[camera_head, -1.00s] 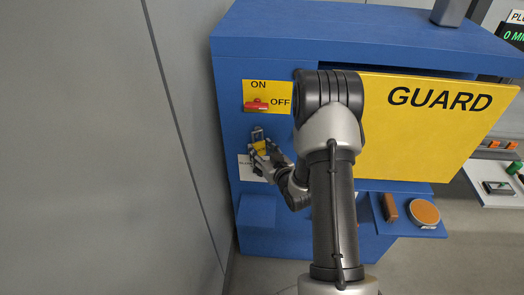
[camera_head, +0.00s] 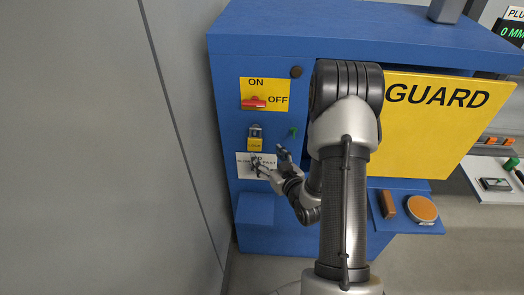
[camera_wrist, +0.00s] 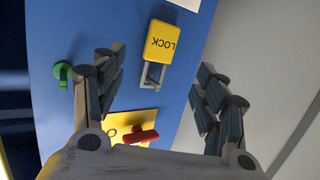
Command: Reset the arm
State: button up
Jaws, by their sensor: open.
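My gripper (camera_head: 268,160) is open and empty, in front of the blue cabinet face, just below and right of the yellow padlock. The padlock (camera_head: 255,144) hangs on the blue panel below the ON/OFF plate. In the wrist view the padlock (camera_wrist: 160,48), marked LOCK, shows in the gap between my spread fingers, with its grey shackle toward the red handle. The fingers look apart from it. My arm crosses the middle of the head view and hides part of the cabinet and guard.
The red handle (camera_head: 254,103) lies level on its yellow plate. A green knob (camera_head: 293,132) sits right of the padlock. The yellow GUARD panel (camera_head: 440,125) is at the right. A small blue shelf (camera_head: 410,228) holds a brown block and a round orange-topped piece. A grey wall stands left.

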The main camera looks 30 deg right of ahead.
jog(key=v, duration=0.6)
jog(key=a+r+n+g+h+b, duration=0.1)
jog(key=a+r+g+b, duration=0.2)
jog(key=a+r+g, duration=0.4)
jog(key=s+a+r+g, duration=0.1)
jog(key=s+a+r, duration=0.1)
jog(key=s, duration=0.5)
jog(key=s+a+r+g+y+b, duration=0.1)
jog(key=s+a+r, duration=0.1)
jog(key=s+a, duration=0.3)
jog(key=s+a+r+g+y, duration=0.1)
jog(key=s+a+r+g, duration=0.1)
jog(key=s, duration=0.8)
jog(key=shift+a+r+b, duration=0.3)
jog(key=shift+a+r, duration=0.15)
jog(key=shift+a, duration=0.65)
jog(key=shift+w, duration=0.1)
jog(key=shift+c, duration=0.5)
dwell(0.9)
